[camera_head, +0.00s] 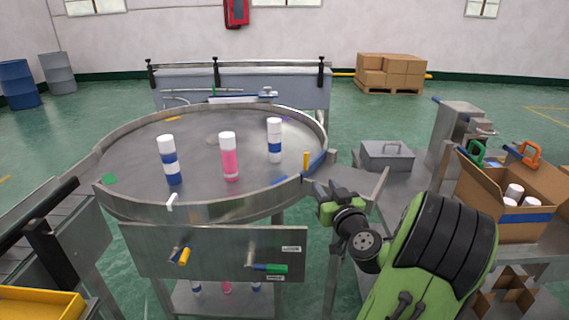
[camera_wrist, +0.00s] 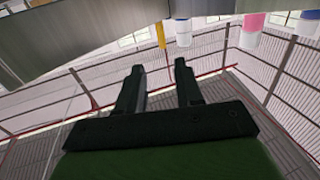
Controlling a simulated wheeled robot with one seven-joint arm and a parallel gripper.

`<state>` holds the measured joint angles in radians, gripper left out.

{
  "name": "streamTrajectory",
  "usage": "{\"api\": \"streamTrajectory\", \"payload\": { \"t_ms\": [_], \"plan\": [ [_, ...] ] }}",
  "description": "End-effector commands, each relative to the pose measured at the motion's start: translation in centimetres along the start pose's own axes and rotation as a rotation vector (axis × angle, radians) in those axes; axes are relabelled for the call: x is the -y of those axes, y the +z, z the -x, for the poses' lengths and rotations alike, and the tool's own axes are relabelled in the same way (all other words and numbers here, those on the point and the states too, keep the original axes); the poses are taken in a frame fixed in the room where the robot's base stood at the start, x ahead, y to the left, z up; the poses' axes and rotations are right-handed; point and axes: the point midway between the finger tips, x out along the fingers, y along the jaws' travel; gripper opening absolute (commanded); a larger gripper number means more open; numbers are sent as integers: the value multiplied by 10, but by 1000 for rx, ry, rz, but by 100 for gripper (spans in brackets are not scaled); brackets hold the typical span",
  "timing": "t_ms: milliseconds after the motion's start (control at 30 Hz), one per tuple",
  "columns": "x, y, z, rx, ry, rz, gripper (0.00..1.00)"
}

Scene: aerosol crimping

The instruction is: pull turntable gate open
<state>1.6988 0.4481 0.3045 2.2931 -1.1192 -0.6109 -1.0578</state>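The round steel turntable (camera_head: 150,205) stands in the middle of the head view. At its right rim, a blue-edged section (camera_head: 315,163), which looks like the gate, carries an upright yellow handle (camera_head: 306,160). I cannot tell how far the gate is open. My gripper (camera_head: 322,190) is just outside this rim, to the right of and below the handle. In the wrist view my gripper (camera_wrist: 158,70) has its two dark fingers apart with nothing between them. The yellow handle (camera_wrist: 161,34) shows beyond the fingertips, apart from them, beside the steel rim (camera_wrist: 70,40).
A blue-banded can (camera_head: 169,160), a pink can (camera_head: 229,157) and another blue-banded can (camera_head: 274,140) stand upright on the turntable. A side table with a lidded metal box (camera_head: 387,155) and an open carton (camera_head: 505,205) is at right. A conveyor is at left.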

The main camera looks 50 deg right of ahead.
Motion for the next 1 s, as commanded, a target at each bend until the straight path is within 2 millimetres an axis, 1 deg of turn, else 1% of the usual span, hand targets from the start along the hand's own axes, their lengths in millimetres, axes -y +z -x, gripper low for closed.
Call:
{"api": "streamTrajectory", "payload": {
  "t_ms": [100, 400, 500, 600, 733, 967, 1000],
  "plan": [
    [4, -5, -24, -2, -9, 2, 36],
    [5, -4, -100, 0, -9, 1, 36],
    [5, -4, -123, -1, -8, 0, 36],
    [4, -2, -139, 1, -8, 0, 36],
    [4, -2, -150, 2, -5, 0, 36],
    [4, -1, -152, 3, -5, 1, 36],
    [4, -1, -152, 3, -5, 1, 33]
  ]
}}
